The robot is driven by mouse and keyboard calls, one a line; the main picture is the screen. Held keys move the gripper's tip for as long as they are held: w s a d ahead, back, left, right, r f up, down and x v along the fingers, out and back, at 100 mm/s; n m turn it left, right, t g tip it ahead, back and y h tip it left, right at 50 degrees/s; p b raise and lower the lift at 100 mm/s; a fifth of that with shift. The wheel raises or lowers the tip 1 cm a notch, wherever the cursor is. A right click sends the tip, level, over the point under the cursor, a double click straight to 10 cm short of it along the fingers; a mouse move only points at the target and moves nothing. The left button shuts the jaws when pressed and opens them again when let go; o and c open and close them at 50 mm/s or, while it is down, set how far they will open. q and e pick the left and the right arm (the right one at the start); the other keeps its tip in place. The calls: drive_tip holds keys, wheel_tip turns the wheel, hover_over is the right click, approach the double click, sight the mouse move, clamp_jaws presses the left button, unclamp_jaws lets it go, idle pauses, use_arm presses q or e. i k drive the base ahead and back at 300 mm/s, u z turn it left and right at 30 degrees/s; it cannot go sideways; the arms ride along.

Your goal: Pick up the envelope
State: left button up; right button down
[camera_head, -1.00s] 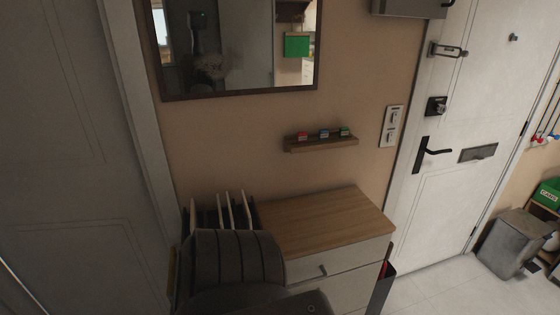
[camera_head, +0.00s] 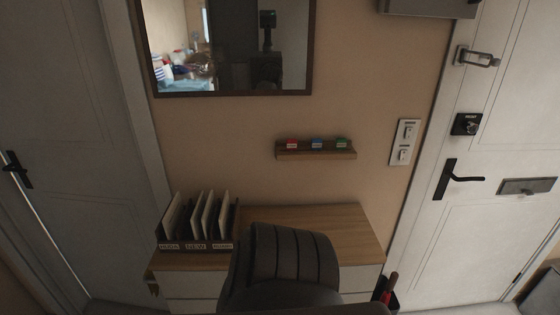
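A dark letter rack (camera_head: 171,245) stands at the left end of the wooden cabinet top. Several pale, flat, envelope-like pieces (camera_head: 208,212) stand upright and slightly tilted in its slots. The rack's front carries small white labels that I cannot read with certainty. I cannot tell which piece is the envelope of the task. Neither of my grippers shows in the view. A dark ribbed shape, perhaps part of my own body, covers the middle front of the cabinet.
The wooden cabinet top (camera_head: 350,232) is bare right of the rack. Above it, a small wall shelf (camera_head: 316,155) holds three coloured items. A mirror (camera_head: 230,95) hangs higher. A dark holder with a red-handled item (camera_head: 389,287) stands right of the cabinet. Doors flank both sides.

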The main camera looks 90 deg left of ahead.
sight(196, 223)
drive_tip(key=u, duration=2.95)
drive_tip(key=k, duration=0.1)
